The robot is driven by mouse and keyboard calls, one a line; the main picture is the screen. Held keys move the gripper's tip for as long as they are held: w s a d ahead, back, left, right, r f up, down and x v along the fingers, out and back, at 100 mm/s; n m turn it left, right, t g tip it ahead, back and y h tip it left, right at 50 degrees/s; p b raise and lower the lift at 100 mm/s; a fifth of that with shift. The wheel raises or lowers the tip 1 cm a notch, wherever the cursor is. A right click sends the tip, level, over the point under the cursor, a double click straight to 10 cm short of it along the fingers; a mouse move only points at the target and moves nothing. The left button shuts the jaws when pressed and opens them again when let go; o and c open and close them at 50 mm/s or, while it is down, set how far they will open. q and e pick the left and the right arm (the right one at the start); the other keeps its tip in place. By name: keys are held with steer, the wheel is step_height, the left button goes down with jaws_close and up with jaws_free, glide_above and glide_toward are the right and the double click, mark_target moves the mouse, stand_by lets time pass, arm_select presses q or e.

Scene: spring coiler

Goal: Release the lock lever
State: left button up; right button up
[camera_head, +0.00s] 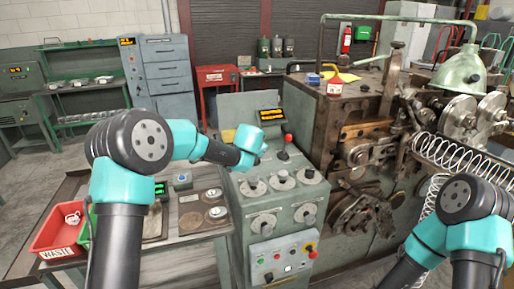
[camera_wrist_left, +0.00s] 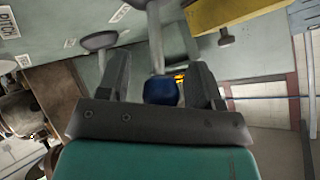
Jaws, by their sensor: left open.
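In the left wrist view a lever with a dark blue ball knob (camera_wrist_left: 161,91) and a pale metal rod (camera_wrist_left: 155,45) stands between the two dark fingers of my left gripper (camera_wrist_left: 158,68). The fingers are apart, one on each side of the knob, and a gap shows around it. I take this lever for the lock lever, but no label on it is readable. In the head view my left wrist reaches over the left rear of the grey control console (camera_head: 277,200). The fingers and the blue knob are hidden there. My right gripper is outside both views; only its arm shows.
A red-knobbed lever (camera_head: 287,138) stands right of my left wrist, behind several round dials. The coiling machine (camera_head: 330,115) is to the right, with a large spring (camera_head: 460,158). A red waste bin (camera_head: 62,232) sits on the left bench. A yellow bar (camera_wrist_left: 240,14) shows near the fingers.

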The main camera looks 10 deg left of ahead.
arm_select(q)
steer(key=v, duration=1.7)
steer(key=shift+s, duration=0.15)
